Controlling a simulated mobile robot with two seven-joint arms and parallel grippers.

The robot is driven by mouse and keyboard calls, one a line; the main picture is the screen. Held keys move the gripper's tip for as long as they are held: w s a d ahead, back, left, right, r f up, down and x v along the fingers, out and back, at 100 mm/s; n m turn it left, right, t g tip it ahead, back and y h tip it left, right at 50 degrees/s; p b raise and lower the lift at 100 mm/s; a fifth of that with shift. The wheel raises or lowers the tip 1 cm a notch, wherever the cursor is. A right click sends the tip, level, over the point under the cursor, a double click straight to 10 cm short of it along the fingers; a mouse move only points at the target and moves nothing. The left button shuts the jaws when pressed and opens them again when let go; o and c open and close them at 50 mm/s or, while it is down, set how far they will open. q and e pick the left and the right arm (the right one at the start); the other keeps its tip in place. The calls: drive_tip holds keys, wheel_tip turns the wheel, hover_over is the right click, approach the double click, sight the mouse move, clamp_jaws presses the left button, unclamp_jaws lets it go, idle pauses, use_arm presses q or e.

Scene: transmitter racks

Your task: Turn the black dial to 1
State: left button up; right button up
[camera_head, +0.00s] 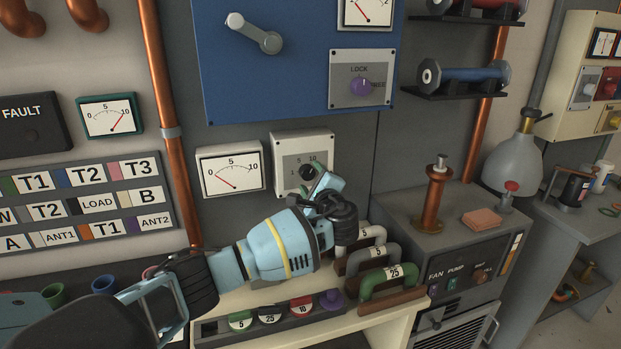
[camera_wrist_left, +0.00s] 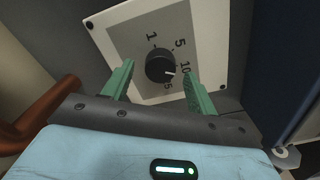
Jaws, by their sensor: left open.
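The black dial (camera_head: 306,172) is on a white-framed grey panel (camera_head: 283,138) low on the wall, partly hidden by my left gripper in the head view. In the left wrist view, the dial (camera_wrist_left: 160,66) sits ahead, between my open green fingers. Its white mark points right and slightly down, near the 10; the 1 is at its upper left. My left gripper (camera_wrist_left: 158,88) is open and empty, with its fingertips either side of the dial. I cannot tell whether they touch it. In the head view, my left gripper (camera_head: 322,184) is in front of the panel's lower right.
A white-framed meter (camera_head: 231,169) is left of the panel, and a blue cabinet (camera_head: 290,85) is above. Coloured handles (camera_head: 388,280) stand on the shelf below right. A copper pipe (camera_head: 165,110) runs down the left side.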

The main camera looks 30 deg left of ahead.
use_arm(q)
drive_tip(key=shift+w+a, duration=0.4)
drive_tip(key=shift+a, duration=0.05)
drive_tip(key=c, duration=1)
